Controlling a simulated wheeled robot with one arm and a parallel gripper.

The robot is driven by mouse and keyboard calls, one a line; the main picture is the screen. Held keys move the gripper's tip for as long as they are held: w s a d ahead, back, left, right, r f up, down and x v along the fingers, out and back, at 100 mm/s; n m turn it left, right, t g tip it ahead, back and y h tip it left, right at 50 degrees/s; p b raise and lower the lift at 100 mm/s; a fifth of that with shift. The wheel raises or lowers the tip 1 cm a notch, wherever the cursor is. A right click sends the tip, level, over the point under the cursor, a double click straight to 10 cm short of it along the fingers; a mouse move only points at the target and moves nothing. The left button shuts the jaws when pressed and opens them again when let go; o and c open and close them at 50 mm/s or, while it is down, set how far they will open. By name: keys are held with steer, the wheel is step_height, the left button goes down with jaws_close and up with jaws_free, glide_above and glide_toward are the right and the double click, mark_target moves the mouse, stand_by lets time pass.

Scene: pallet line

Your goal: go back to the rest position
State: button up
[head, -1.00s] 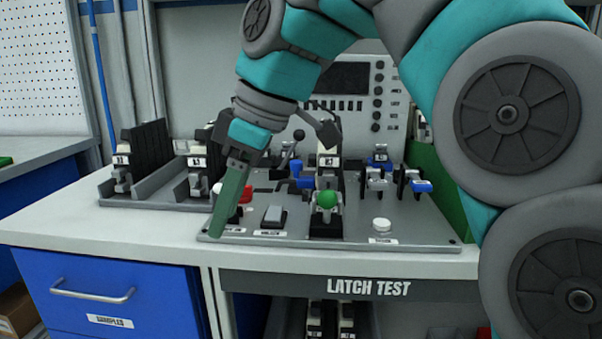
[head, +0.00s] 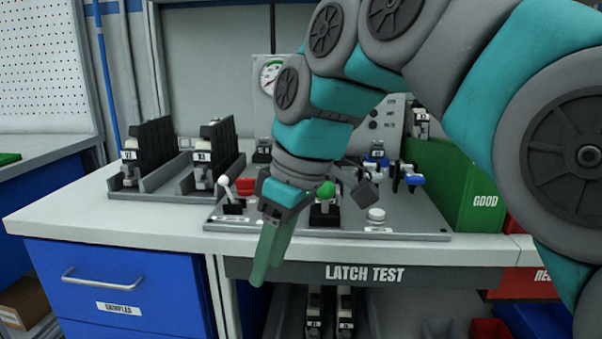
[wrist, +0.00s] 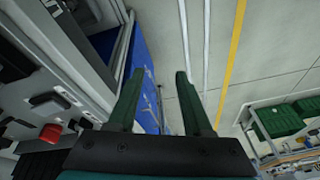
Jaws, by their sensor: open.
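My gripper (head: 267,254) shows in the head view in front of the test panel (head: 408,228), with its green fingers pointing down past the bench's front edge. In the wrist view my gripper (wrist: 156,95) has its two green fingers apart with nothing between them. Beyond them are the floor and a blue cabinet side. My arm hides much of the panel's middle and the console behind it.
The panel carries a green knob (head: 326,190), a white button (head: 376,215) and several levers. Racks with latch units (head: 211,158) stand at left. A green GOOD bin (head: 470,190) stands at right. A blue drawer (head: 120,284) is below left.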

steer(key=s+d+f+m+g+h, duration=0.1)
steer(key=s+d+f+m, duration=0.5)
steer(key=f, duration=0.6)
steer(key=s+d+f+m+g+h, duration=0.1)
steer(key=s+d+f+m+h, duration=0.1)
steer(key=s+d+f+m, duration=0.5)
steer(key=s+d+f, duration=0.4)
steer(key=d+f, duration=0.2)
steer(key=shift+f, duration=0.3)
steer(key=shift+s, duration=0.1)
